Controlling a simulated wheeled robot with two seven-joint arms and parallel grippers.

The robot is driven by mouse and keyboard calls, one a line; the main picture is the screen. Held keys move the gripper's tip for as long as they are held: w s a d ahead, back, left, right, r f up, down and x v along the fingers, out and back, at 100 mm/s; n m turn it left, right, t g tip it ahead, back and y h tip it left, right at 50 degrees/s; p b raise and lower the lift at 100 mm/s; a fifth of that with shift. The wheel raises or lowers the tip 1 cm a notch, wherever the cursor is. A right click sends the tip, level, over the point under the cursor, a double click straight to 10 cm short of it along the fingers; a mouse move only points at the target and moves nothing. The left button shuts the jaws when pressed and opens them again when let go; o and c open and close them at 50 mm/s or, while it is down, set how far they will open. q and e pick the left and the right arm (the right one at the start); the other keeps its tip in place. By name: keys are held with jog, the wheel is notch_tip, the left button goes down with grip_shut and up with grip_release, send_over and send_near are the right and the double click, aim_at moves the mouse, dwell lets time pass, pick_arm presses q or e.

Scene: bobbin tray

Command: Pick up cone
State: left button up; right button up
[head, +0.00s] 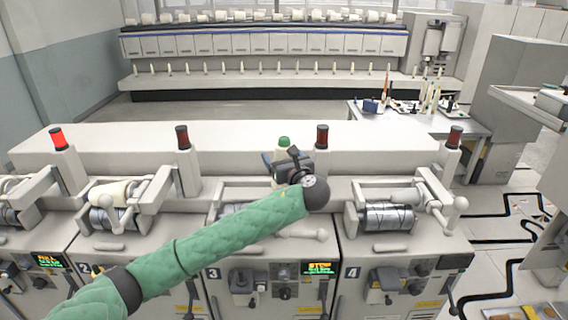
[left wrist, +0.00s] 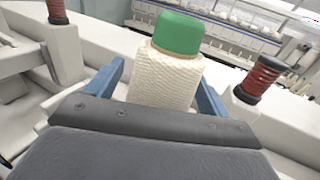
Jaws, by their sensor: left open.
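The cone (left wrist: 166,78) is a cream yarn cone with a green top. It stands upright in the left wrist view, and in the head view its green tip (head: 284,141) shows just behind my left gripper (head: 280,160). In the left wrist view the two blue fingers of my left gripper (left wrist: 161,78) are open, one on each side of the cone. A gap shows between each finger and the yarn. The cone's lower part is hidden by the gripper body. My right gripper is in neither view.
Winding units with red-and-dark lamp posts (head: 322,137) stand on both sides of the cone. A pale machine ledge (head: 240,135) runs behind. A side table (head: 440,122) with bobbins and tools is at the back right. A long bobbin rack (head: 260,85) stands farther back.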

pick_arm(q)
jog(key=shift+w, duration=0.15)
jog(key=shift+c, duration=0.4)
jog(key=c, duration=1)
